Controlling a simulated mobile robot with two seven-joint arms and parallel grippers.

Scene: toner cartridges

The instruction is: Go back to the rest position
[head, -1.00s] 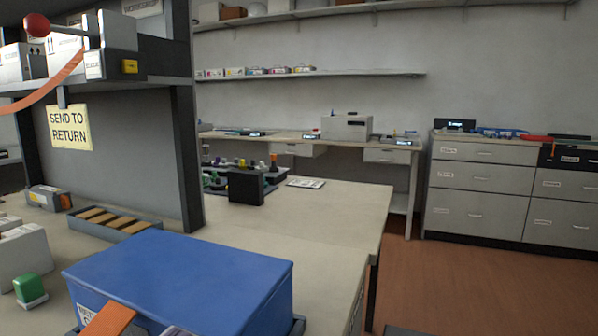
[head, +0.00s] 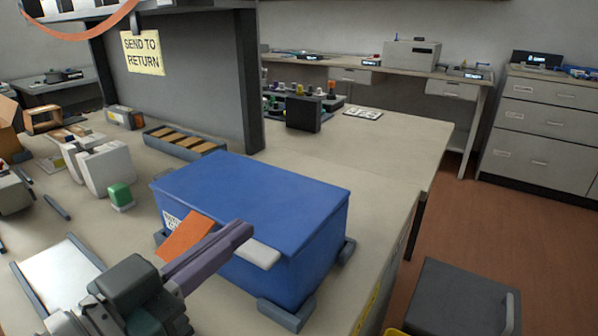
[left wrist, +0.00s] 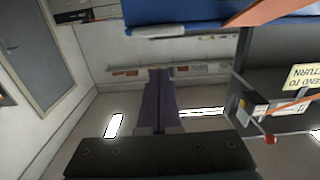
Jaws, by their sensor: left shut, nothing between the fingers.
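My left gripper (head: 243,234) reaches in from the lower left in the head view, in front of the blue box. Its purple fingers are together and hold nothing. The fingers also show in the left wrist view (left wrist: 159,72), pressed side by side. The blue box (head: 255,195) stands on the bench with its top covered. An orange strip (head: 187,238) lies at its front beside a partly hidden label. I cannot tell whether the fingers touch the box. My right gripper is not in view.
A yellow "SEND TO RETURN" sign (head: 143,53) hangs from the shelf at upper left. A grey tray with brown pieces (head: 185,143), a green-topped stamp (head: 120,195) and white boxes (head: 105,165) are on the bench. A dark cabinet (head: 455,300) stands at lower right. The bench's far right is mostly clear.

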